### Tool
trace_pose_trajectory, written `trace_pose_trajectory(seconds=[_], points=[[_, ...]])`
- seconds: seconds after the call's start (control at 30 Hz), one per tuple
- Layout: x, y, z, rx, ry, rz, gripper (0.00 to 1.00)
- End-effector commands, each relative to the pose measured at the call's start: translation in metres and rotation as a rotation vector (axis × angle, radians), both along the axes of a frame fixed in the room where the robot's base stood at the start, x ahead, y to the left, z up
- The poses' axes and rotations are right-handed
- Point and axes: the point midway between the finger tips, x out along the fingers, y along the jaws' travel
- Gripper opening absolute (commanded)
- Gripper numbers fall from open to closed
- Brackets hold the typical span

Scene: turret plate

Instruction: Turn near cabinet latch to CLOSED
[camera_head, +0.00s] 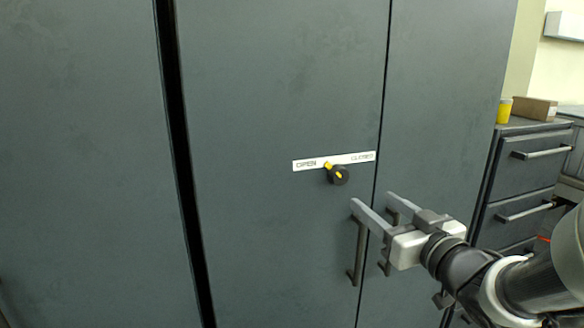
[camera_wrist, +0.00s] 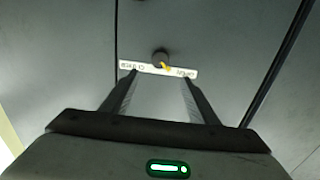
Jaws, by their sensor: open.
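The cabinet latch (camera_head: 338,174) is a round black knob with a yellow pointer, on the dark grey cabinet door. Its yellow pointer tilts up and left, toward the OPEN end of the white label strip (camera_head: 345,160); CLOSED is at the strip's right end. My gripper (camera_head: 372,207) is open and empty, right of and below the latch, apart from it. In the wrist view the latch (camera_wrist: 161,59) and the label (camera_wrist: 158,69) appear upside down, beyond and between the open fingers (camera_wrist: 159,82).
Vertical door handles (camera_head: 358,252) stand close to my gripper, on either side of the door seam. A drawer unit (camera_head: 530,165) with a yellow cup (camera_head: 503,111) and a brown box (camera_head: 534,108) on top is at the right. The door left of the latch is clear.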

Motion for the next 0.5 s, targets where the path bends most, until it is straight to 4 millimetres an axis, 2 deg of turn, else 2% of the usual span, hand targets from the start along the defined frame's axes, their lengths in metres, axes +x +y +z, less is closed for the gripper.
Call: trace_pose_trajectory(seconds=[0.1, 0.5], points=[[0.027, 0.011, 0.002, -0.002, 0.003, 0.006, 0.54], [0.106, 0.036, -0.001, -0.003, -0.002, 0.004, 0.54]])
